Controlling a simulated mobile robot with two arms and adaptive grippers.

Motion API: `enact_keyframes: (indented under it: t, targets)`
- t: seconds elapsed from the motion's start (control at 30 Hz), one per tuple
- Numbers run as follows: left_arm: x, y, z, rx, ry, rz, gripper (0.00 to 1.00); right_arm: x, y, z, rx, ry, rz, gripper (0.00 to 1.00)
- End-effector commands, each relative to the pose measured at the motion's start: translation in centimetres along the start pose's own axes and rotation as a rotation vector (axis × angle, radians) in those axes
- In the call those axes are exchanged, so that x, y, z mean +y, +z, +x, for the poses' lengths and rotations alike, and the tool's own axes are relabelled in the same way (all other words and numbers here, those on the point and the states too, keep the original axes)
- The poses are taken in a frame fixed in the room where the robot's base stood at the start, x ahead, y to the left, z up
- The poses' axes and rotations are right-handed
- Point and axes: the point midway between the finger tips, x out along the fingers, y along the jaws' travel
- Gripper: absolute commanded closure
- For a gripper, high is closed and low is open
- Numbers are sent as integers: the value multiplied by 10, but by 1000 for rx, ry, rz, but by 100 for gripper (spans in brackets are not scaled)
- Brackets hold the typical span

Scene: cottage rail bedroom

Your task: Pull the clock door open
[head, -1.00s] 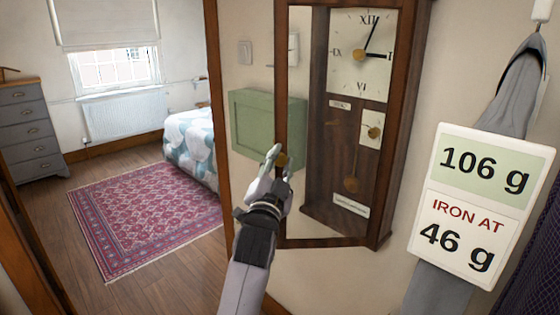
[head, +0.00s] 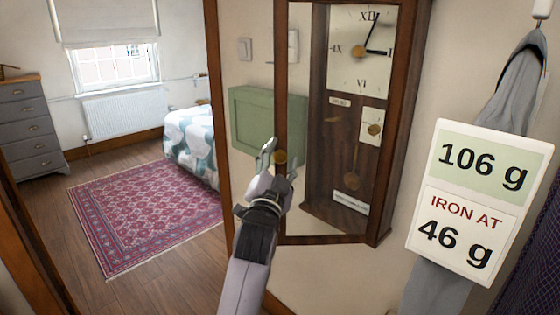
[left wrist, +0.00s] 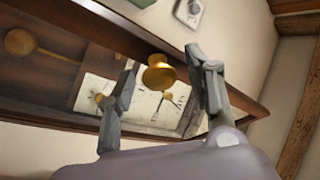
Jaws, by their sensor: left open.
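The wall clock (head: 390,150) has a dark wooden case with a white dial and a brass pendulum. Its framed door (head: 282,80) stands ajar, with its left edge out from the case. A round brass knob (head: 281,157) sits on that left edge. My left gripper (head: 277,162) is open at the knob, with one finger on each side. In the left wrist view the knob (left wrist: 158,76) shows between the spread fingers, with gaps visible beside it. My right gripper is not in view.
A green wall box (head: 262,118) is just left of the clock door. A grey cloth (head: 512,85) and a card marked 106 g (head: 478,200) hang at right. A doorway at left opens on a room with a patterned rug (head: 145,215) and a bed (head: 190,145).

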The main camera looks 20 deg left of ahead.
Motion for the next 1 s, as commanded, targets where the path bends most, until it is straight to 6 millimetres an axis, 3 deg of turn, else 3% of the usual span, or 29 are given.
enact_keyframes:
  t: [0.17,0.6,0.8,1.0]
  targets:
    - [1,1,-15,-2,2,0,52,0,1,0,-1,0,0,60]
    - [1,1,-101,-2,3,-1,52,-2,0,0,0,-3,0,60]
    - [0,0,-118,0,0,-1,52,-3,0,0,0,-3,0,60]
    - [0,0,-120,1,0,-1,52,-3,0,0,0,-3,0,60]
